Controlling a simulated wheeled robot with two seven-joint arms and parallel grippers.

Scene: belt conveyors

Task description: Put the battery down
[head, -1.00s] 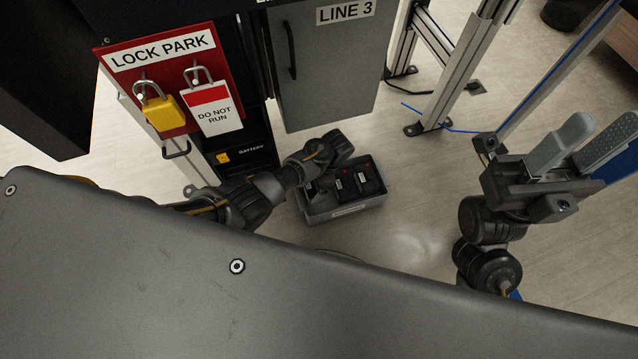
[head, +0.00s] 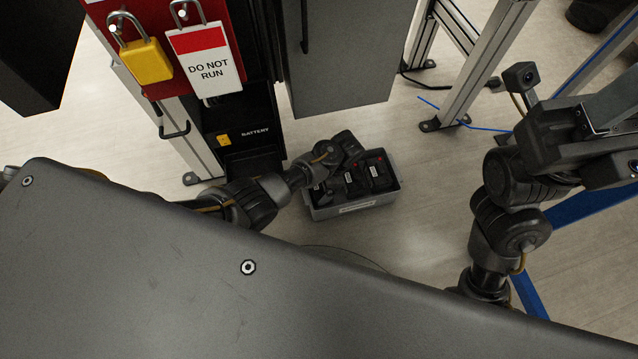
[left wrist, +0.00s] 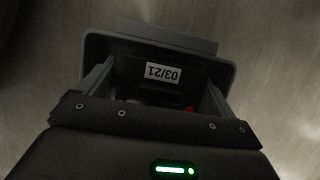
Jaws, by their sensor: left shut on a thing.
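My left arm reaches from the left to a grey bin (head: 392,192) on the floor. My left gripper (left wrist: 155,90) points down into the bin, which also shows in the left wrist view (left wrist: 105,42). Its fingers are shut on a dark battery (left wrist: 140,70) with a white "03/21" label. The wrist hides most of this grip in the head view. Two dark batteries (head: 378,170) (head: 355,182) show in the bin beside the gripper. Whether the held battery touches the bin floor is hidden. My right gripper (head: 612,105) is at the right edge, partly cut off.
A grey cabinet door (head: 350,60) is behind the bin. Floor right of the bin is clear.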

